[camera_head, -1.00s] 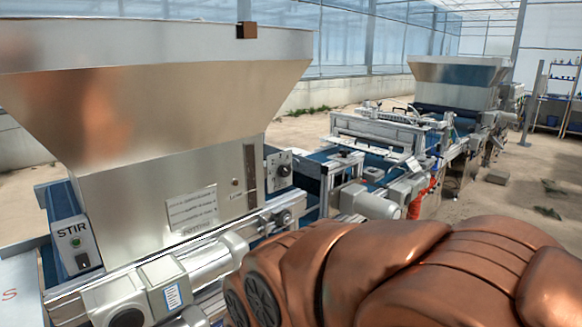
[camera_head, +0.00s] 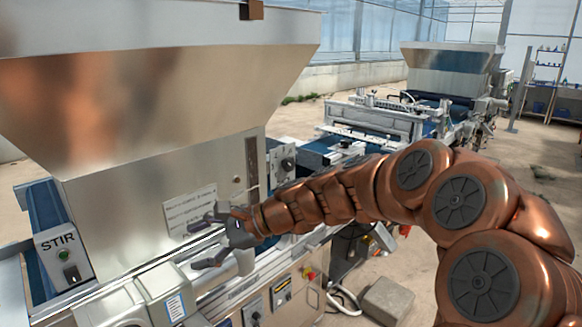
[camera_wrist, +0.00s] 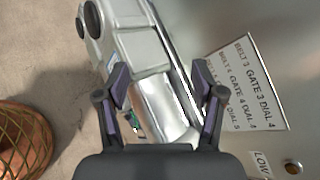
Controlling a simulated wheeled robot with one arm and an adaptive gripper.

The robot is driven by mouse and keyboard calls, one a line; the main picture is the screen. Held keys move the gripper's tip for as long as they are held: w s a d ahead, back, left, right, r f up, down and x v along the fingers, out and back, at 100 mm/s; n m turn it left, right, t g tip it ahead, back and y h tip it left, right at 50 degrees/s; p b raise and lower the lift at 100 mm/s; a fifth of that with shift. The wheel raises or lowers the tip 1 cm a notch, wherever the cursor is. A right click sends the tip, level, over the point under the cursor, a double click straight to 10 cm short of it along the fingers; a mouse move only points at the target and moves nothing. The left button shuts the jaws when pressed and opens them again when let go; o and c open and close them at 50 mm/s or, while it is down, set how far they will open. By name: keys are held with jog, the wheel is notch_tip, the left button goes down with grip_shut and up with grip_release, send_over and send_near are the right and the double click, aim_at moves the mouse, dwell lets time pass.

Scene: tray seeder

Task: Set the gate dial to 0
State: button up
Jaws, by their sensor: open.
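A black round knob (camera_head: 287,164) sits on a grey plate at the right side of the near hopper (camera_head: 150,130). Its markings are too small to read, and I cannot tell for sure that it is the gate dial. My gripper (camera_head: 204,243) is open and empty in front of the hopper's lower face, left of and below that knob. In the wrist view my gripper (camera_wrist: 168,86) has its fingers apart over a silver cylinder housing. A white label (camera_wrist: 250,88) with lines such as "GATE 3 DIAL 4" is to their right; the knob is not seen there.
A STIR box (camera_head: 62,255) with a green button stands at left. Lower panel knobs (camera_head: 252,311) and a red-yellow switch (camera_head: 308,273) are below my arm. A grey block (camera_head: 388,300) lies on the floor. A second hopper machine (camera_head: 450,75) stands behind.

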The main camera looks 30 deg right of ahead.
jog(key=w+d+r+m+t+h, duration=0.1)
jog(key=w+d+r+m+t, duration=0.1)
jog(key=w+d+m+t, duration=0.3)
jog(key=w+d+r+m, duration=0.1)
jog(key=w+d+m, duration=0.1)
jog(key=d, duration=0.5)
jog(key=m+t+h, duration=0.6)
jog(key=m, duration=0.6)
send_near(291, 166)
jog(key=d+x, duration=0.1)
jog(key=x, duration=0.2)
jog(key=shift+a+p+x, duration=0.2)
jog(key=shift+p+x, duration=0.15)
jog(key=shift+x, duration=1.45)
jog(key=shift+a+p+x, duration=0.15)
jog(key=shift+p+x, duration=0.2)
jog(key=shift+x, duration=1.5)
jog(key=shift+s, duration=0.1)
jog(key=c, duration=1.1)
